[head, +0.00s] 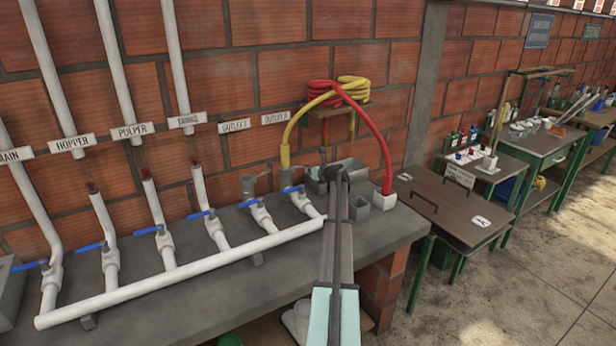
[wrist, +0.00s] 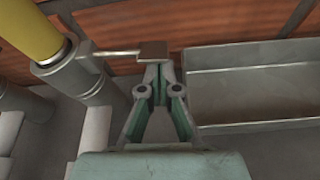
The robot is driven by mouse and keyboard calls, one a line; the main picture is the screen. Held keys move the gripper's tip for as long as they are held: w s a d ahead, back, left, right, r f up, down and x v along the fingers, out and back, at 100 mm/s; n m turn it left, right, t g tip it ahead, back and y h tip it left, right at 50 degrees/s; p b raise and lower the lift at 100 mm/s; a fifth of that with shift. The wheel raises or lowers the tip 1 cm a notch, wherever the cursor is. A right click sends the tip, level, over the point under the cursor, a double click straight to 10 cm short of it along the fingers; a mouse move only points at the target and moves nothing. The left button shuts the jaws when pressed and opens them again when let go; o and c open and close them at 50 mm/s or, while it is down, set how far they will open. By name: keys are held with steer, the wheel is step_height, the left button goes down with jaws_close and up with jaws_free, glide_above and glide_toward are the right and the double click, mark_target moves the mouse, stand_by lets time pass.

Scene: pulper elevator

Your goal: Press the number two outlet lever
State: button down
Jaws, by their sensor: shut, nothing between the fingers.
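The "OUTLET 2" sign (head: 275,118) is on the brick wall above a grey outlet pipe (head: 286,180) with a yellow hose (head: 285,150) on it. In the wrist view the yellow hose (wrist: 30,28) enters a grey fitting (wrist: 72,68). A thin lever (wrist: 118,52) extends right from it and ends in a flat brown-grey paddle (wrist: 153,51). My gripper (wrist: 157,72) is shut and empty, its fingertips right at the paddle's lower edge in the picture. I cannot tell whether they touch it. In the head view my gripper (head: 332,170) is small beside the outlet, and the lever is hard to make out.
A grey metal trough (wrist: 255,85) is just right of my gripper. The other outlet (head: 249,188) stands left. White pipes (head: 180,275) with several blue valve handles (head: 147,231) run along the counter (head: 200,305). A red hose (head: 375,130) is on the right.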

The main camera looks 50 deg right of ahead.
steer(key=shift+d+r+n+h, duration=0.1)
steer(key=shift+r+n+h, duration=0.5)
steer(key=shift+r+n, duration=0.3)
steer(key=shift+r+p, duration=0.5)
steer(key=shift+r, duration=0.2)
steer(key=shift+r, duration=0.1)
steer(key=p+v, duration=0.2)
steer(key=v, duration=0.8)
steer(key=shift+a, duration=0.25)
